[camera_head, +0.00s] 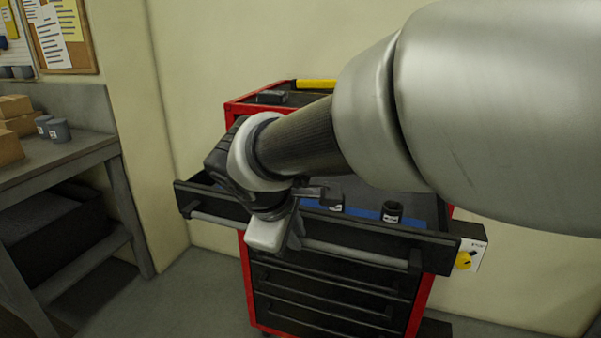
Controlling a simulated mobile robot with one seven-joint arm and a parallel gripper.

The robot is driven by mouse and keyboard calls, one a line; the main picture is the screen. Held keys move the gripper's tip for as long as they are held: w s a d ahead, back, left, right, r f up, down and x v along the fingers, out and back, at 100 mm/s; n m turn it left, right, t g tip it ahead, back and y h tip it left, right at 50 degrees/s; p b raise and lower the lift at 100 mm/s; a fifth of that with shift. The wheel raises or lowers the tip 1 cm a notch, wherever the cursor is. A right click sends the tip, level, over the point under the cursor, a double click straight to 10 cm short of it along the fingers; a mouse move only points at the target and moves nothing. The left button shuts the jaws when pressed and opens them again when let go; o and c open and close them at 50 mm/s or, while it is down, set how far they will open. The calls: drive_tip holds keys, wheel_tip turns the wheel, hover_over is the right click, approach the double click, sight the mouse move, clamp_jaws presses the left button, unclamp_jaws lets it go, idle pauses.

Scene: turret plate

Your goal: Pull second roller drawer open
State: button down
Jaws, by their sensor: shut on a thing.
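The red and black roller cabinet (246,277) stands against the wall in the middle of the view. One wide black drawer (438,253) in its upper part is pulled well out toward me. I cannot tell its number from the top. A grey bar handle (350,252) runs along its front. My gripper (284,238) is at this handle, left of its middle, and is shut on it. The fingertips and the exact grip are partly hidden by the gripper body. Inside the drawer lie a blue strip (365,213) and small dark containers (392,211).
Several lower drawers (330,292) are closed. The cabinet top carries a black item (271,97) and a yellow bar (316,84). A workbench (85,154) with boxes (18,116) and grey cups (59,130) stands at left. Floor is clear between bench and cabinet. My arm covers the upper right.

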drive_tip(key=shift+s+a, duration=0.3)
drive_tip(key=shift+s, duration=0.4)
drive_tip(key=c, duration=1.8)
unclamp_jaws()
drive_tip(key=shift+o, duration=0.2)
